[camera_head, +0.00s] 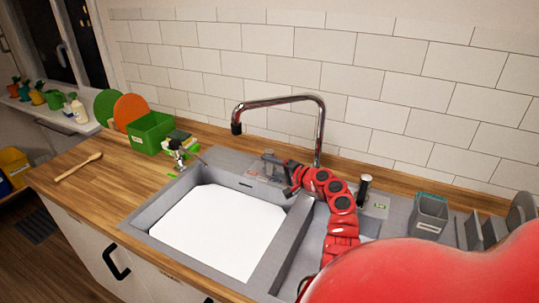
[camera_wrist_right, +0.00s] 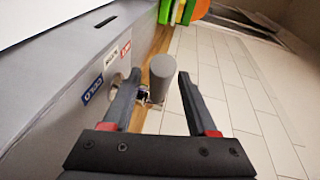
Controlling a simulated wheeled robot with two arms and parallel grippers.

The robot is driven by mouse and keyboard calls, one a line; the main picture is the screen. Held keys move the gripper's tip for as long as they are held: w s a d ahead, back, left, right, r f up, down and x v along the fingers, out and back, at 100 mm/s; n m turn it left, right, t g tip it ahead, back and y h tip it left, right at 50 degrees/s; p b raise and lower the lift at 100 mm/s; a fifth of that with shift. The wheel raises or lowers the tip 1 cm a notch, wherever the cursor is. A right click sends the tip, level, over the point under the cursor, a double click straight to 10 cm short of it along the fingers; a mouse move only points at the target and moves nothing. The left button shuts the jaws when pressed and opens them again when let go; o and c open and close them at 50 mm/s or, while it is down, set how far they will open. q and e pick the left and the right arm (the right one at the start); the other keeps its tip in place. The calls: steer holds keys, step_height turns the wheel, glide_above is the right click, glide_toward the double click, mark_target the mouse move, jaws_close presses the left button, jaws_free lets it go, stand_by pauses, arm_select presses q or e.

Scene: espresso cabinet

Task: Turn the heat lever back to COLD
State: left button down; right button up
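My right gripper (camera_head: 275,165) is at the back ledge of the sink, close to the faucet. In the right wrist view its two fingers (camera_wrist_right: 160,92) are apart. A grey cylinder (camera_wrist_right: 165,78), which looks like the heat lever's handle, shows between them, with gaps on both sides. Labels on the ledge read COLD in blue (camera_wrist_right: 92,90), a white middle one (camera_wrist_right: 110,62) and a red one (camera_wrist_right: 125,48). The left finger covers part of a round fitting beside the labels. The lever's exact setting cannot be told. My left gripper is not in view.
The chrome faucet (camera_head: 321,130) rises just right of the gripper. The white-bottomed sink basin (camera_head: 218,230) lies in front. A green bin (camera_head: 151,132) stands on the wooden counter at left.

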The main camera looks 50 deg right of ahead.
steer(key=s+p, duration=0.1)
steer(key=s, duration=0.4)
steer(key=s+r+p, duration=0.1)
steer(key=s, duration=0.5)
steer(key=s+r+p, duration=0.1)
steer(key=s, duration=0.4)
steer(key=shift+s+d+r, duration=0.2)
steer(key=shift+d+r, duration=0.05)
steer(key=shift+d, duration=0.05)
steer(key=shift+s+p, duration=0.3)
steer(key=shift+s, duration=0.1)
steer(key=shift+c, duration=0.3)
